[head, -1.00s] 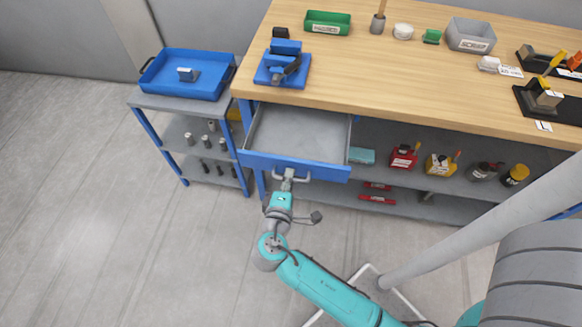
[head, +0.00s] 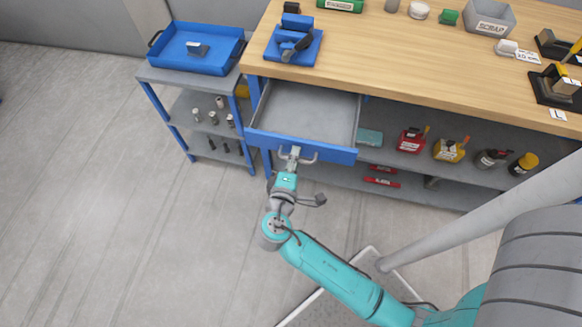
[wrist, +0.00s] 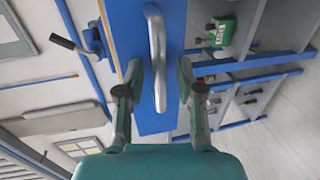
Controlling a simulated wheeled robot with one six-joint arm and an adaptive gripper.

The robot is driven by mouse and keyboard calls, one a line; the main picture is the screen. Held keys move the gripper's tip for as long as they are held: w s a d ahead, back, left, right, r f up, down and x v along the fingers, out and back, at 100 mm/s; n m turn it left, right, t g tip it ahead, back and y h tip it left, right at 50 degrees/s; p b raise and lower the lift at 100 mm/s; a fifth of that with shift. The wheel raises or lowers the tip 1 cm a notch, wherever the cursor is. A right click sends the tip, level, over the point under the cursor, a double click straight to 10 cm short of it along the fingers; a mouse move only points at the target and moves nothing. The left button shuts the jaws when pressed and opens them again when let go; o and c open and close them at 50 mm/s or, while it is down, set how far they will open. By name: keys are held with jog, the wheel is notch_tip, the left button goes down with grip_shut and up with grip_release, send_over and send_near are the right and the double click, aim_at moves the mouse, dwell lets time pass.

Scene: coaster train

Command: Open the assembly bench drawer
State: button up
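The assembly bench drawer (head: 310,113) is a grey tray with a blue front (head: 335,153). It is pulled well out from under the wooden bench top, and its inside looks empty. Its grey bar handle (head: 309,159) is on the front face. My gripper (head: 294,155) is at the handle. In the wrist view, the handle (wrist: 157,55) runs between the two fingers of my gripper (wrist: 159,75), over the blue drawer front (wrist: 128,25). The fingers are spread, with a visible gap on each side of the bar.
The wooden bench top (head: 400,60) carries a blue vise (head: 294,42) and bins. A shelf below holds several bottles. A side cart with a blue tray (head: 215,65) stands left of the drawer. The floor in front and to the left is clear.

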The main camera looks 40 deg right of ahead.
jog(key=v, duration=1.1)
jog(key=shift+s+a, duration=0.25)
jog(key=shift+a, duration=0.1)
jog(key=s+d+f+n+y, duration=0.1)
jog(key=s+d+f+y, duration=0.1)
jog(key=s+f+y, duration=0.8)
jog(key=s+r+m+t+y, duration=0.1)
jog(key=s+r+m+t, duration=0.1)
jog(key=s+r+m, duration=0.2)
jog(key=s+a+r+m+t+y, duration=0.1)
jog(key=s+r+m+t, duration=0.2)
jog(key=s+r, duration=0.5)
notch_tip(320, 180, up, 4)
jog(key=shift+a+r+m, duration=0.2)
jog(key=shift+a+m, duration=0.1)
jog(key=shift+m, duration=0.5)
jog(key=shift+w, duration=0.1)
